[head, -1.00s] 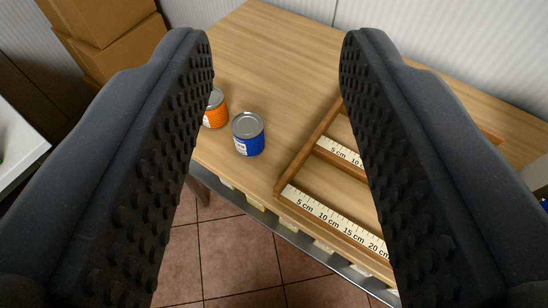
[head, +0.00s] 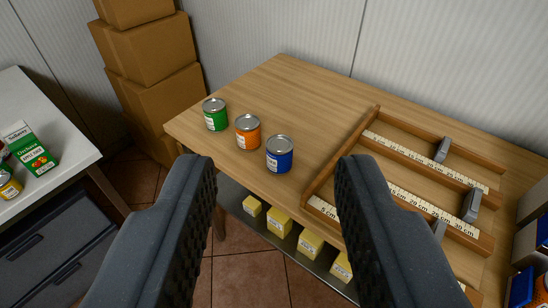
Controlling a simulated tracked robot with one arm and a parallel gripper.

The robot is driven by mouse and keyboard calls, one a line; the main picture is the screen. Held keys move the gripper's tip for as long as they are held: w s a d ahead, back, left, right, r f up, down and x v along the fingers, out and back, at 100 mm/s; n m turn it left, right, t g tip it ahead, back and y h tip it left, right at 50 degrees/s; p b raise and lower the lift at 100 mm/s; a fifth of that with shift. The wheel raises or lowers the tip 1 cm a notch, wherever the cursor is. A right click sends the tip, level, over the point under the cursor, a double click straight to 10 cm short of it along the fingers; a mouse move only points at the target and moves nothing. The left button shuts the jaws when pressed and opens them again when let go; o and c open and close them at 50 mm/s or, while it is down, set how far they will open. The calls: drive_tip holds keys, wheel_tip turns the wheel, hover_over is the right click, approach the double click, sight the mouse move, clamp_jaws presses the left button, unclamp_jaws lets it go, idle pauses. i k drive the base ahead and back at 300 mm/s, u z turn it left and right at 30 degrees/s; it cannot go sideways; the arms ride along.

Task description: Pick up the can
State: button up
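Three cans stand upright in a row near the left front edge of the wooden table (head: 300,90): a green can (head: 216,120), an orange can (head: 248,138) and a blue can (head: 279,160). Each has a silver lid. The blue can is the nearest to my gripper and the closest to the wooden frame. My gripper (head: 276,165) is open with nothing between its fingers. The blue can shows in the gap between the fingertips, farther off and not touched.
A wooden frame with ruler strips (head: 315,190) and grey blocks lies on the table's right. Yellow boxes (head: 310,243) sit on a shelf below the front edge. Cardboard boxes (head: 160,92) are stacked behind left. A pale counter (head: 62,125) holds a green carton (head: 30,148). The table's back is clear.

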sight(279, 146)
drive_tip(key=u, duration=0.05)
drive_tip(key=i, duration=0.9)
drive_tip(key=z, duration=0.1)
